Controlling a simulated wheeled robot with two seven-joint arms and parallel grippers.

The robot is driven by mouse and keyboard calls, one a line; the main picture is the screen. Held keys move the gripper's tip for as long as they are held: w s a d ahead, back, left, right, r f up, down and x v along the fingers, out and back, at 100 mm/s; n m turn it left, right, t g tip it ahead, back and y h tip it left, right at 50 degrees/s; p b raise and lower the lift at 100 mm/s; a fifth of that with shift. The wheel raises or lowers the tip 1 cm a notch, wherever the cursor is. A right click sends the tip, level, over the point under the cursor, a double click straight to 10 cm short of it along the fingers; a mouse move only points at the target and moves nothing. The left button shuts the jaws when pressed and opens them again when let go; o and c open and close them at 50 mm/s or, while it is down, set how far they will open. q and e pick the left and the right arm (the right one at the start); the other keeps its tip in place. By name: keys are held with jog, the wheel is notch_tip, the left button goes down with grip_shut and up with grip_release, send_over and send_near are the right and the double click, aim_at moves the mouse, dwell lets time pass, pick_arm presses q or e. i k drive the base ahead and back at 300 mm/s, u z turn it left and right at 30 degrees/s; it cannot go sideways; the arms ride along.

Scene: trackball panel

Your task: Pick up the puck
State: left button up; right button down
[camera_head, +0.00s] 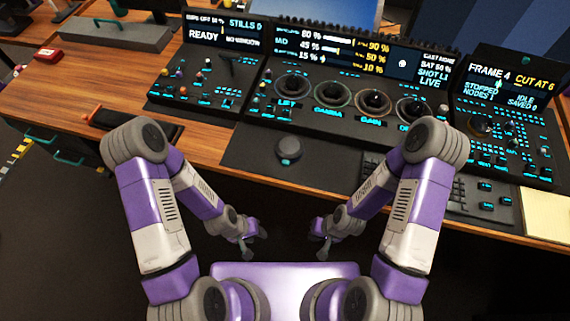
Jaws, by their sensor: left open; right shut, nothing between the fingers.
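A dark grey round puck (289,148) sits on the black mat at the front middle of the desk, below the trackball panel (345,103). My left gripper (257,245) hangs in front of the desk's front edge, nearer to me than the puck and slightly left of it. It is open and empty. My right gripper (318,248) hangs at about the same distance, slightly right of the puck. It is shut with nothing in it. Both grippers are clear of the puck, and their fingers look small and dark against the floor.
The panel holds several trackballs in a row, with lit screens behind. A left console (205,80) and a right console (500,120) flank it. A keyboard (458,190) lies partly behind my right arm. A pale notepad (548,212) lies at the right. Bare wood (60,85) is at the left.

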aim_at(290, 147)
jog(key=z, duration=1)
jog(key=k, duration=1.3)
jog(key=u, duration=0.55)
jog(key=i, duration=0.45)
jog(key=z, duration=0.05)
